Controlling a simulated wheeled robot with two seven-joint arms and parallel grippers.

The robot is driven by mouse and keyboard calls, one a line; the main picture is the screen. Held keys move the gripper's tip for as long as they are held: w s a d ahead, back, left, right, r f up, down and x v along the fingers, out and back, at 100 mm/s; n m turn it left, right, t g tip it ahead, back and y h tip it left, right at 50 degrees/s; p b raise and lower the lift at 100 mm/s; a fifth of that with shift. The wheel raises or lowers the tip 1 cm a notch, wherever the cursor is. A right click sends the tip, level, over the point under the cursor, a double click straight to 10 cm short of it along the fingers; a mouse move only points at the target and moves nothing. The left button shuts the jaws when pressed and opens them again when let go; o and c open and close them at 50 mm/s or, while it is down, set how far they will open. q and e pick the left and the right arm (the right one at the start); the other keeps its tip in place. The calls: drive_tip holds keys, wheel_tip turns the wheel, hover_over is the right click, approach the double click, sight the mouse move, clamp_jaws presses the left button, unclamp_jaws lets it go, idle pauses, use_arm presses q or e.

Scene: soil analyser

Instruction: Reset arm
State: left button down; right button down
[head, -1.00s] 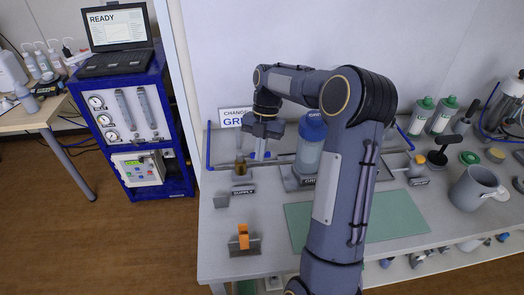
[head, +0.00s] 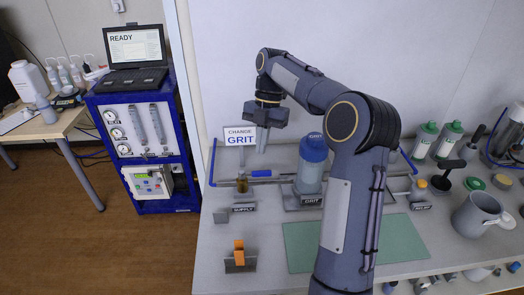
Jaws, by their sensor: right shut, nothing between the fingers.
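My right gripper (head: 262,147) is shut and empty, pointing down above the back of the bench, in front of the sign that reads CHANGE GRIT (head: 240,136). It is apart from the things below it. The blue-capped GRIT bottle (head: 311,165) stands upright in its holder just right of the gripper, with my right arm passing in front of its right side. My left gripper is out of view.
A green mat (head: 300,247) lies on the bench, partly behind my arm. An orange clip on a grey stand (head: 239,256) is at front left. A grey mug (head: 476,215) and green-capped bottles (head: 446,139) are at right. A blue cabinet (head: 140,130) carries a laptop (head: 134,52) reading READY.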

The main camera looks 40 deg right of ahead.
idle(0.5)
drive_tip(key=s+a+r+m+t, duration=0.4)
drive_tip(key=s+a+m, duration=0.4)
drive_tip(key=s+m, duration=0.5)
drive_tip(key=s+a+f+m+t, duration=0.3)
drive_tip(key=s+a+f+m, duration=0.4)
drive_tip(key=s+m, duration=0.4)
drive_tip(key=shift+s+a+f+m+t, duration=0.35)
drive_tip(key=shift+f+m, duration=0.25)
drive_tip(key=shift+m, duration=0.3)
